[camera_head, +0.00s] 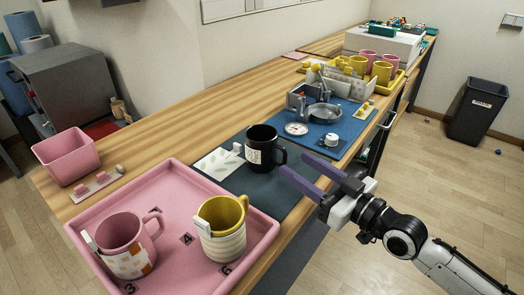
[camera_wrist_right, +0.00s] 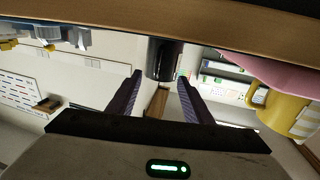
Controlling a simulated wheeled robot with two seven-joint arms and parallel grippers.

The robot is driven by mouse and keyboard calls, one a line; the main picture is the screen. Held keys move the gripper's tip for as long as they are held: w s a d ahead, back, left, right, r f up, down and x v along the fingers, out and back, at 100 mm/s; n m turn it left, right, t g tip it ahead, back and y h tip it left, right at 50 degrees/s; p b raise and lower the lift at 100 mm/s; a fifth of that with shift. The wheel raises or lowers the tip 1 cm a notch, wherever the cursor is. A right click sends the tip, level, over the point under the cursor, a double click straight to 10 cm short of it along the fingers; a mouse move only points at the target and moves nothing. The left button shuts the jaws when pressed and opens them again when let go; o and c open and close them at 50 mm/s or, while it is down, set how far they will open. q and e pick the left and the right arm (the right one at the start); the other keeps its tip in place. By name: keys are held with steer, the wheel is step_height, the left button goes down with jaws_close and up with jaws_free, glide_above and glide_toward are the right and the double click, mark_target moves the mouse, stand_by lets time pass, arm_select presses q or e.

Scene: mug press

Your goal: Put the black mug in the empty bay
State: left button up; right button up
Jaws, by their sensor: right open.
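The black mug (camera_head: 257,155) stands upright on a dark mat, its handle toward the right. My right gripper (camera_head: 298,168) is open and empty, its purple fingers pointing at the mug from the right, near the handle side. In the right wrist view, the mug (camera_wrist_right: 166,57) shows beyond and between the open fingertips (camera_wrist_right: 160,80), apart from them. The pink tray (camera_head: 172,178) at front left holds a pink mug (camera_head: 122,238) and a yellow-and-white mug (camera_head: 223,243). Its back part is bare, with small dark labels on its floor. My left gripper is not in view.
A leaf-patterned card (camera_head: 218,163) lies left of the black mug. Behind are a blue mat (camera_head: 345,122) with a metal pan (camera_head: 325,112) and dials, and a yellow tray of mugs. A pink bin (camera_head: 66,158) stands at the left.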

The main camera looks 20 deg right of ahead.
mark_target(273, 151)
steer(key=shift+x, duration=3.2)
steer(key=shift+s+a+f, duration=0.1)
steer(key=shift+s+f, duration=0.05)
steer(key=shift+f, duration=0.05)
jaws_close()
steer(key=shift+r, duration=0.1)
